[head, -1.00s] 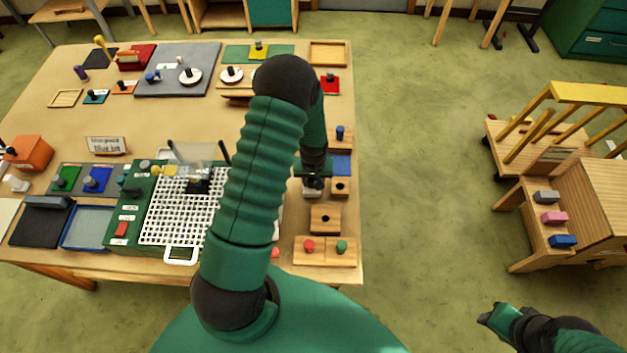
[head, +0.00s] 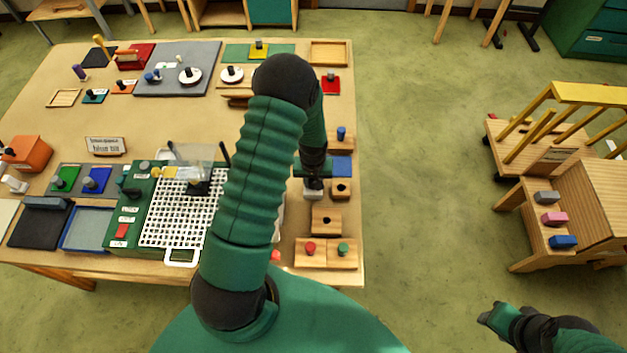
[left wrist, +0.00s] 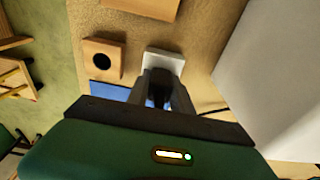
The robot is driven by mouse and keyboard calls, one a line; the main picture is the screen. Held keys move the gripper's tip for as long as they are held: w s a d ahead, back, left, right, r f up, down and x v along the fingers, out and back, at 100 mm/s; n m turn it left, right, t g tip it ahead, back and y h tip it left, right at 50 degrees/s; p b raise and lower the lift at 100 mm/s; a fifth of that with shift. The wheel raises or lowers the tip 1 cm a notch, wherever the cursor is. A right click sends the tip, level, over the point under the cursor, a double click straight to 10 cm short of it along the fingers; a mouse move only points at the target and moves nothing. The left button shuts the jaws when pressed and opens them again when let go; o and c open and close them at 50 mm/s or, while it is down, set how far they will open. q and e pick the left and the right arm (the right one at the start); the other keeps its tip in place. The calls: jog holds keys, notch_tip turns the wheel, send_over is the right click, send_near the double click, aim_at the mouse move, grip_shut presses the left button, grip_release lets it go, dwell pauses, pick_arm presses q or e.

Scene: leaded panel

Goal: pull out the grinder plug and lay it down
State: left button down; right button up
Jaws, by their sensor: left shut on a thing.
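My left gripper (head: 313,184) reaches down at the right side of the table. In the left wrist view its fingers (left wrist: 163,92) are shut on a small dark thing, which looks like the plug and is mostly hidden between them. A white square block (left wrist: 165,62), likely the socket, lies directly at the fingertips and also shows in the head view (head: 312,194). I cannot tell whether the plug is still in it. A dark cable (left wrist: 213,112) runs off to the right of the fingers. My right gripper (head: 490,317) hangs over the floor, away from the table, its jaws unclear.
A blue pad (head: 342,166) lies beside the left gripper. Wooden blocks with holes (head: 341,188) (head: 326,220) and a block with red and green knobs (head: 326,254) stand close by. A white grid (head: 178,222) is left of my arm. A wooden cart (head: 590,200) stands at right.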

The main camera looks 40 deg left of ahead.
pick_arm(q)
jog(key=shift+w+r, duration=0.15)
jog(key=shift+r, duration=0.2)
jog(key=shift+r+p, duration=0.35)
jog(key=shift+p, duration=0.05)
jog(key=shift+r, duration=0.1)
jog(key=shift+r, duration=0.1)
dwell(0.4)
jog(key=shift+r+p, duration=0.6)
jog(key=shift+p, duration=0.05)
